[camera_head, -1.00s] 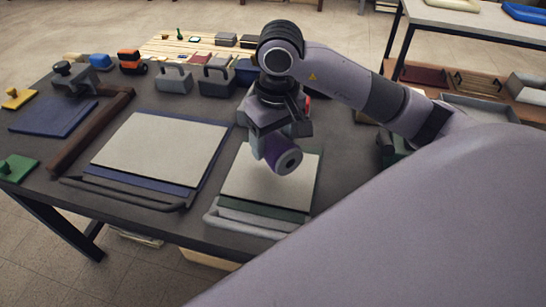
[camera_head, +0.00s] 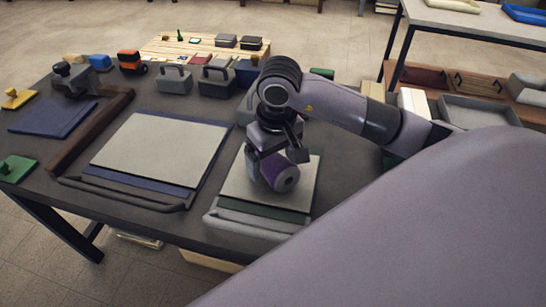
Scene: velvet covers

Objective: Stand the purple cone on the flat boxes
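The purple cone (camera_head: 284,178) is in the head view, right of the table's middle. It lies tilted on its side in the grip, its round grey-centred end facing the camera. My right gripper (camera_head: 272,160) is shut on it, with a finger on either side. The cone is over the flat boxes (camera_head: 238,190), a pale-topped stack with a dark green layer and a grey base. I cannot tell whether the cone touches the top. My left gripper is not in view.
A larger pale-topped flat stack (camera_head: 155,150) with a blue layer lies to the left. Grey handled blocks (camera_head: 175,80) stand behind. A brown bar (camera_head: 90,135) lies at the left. My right arm hides the table's right part.

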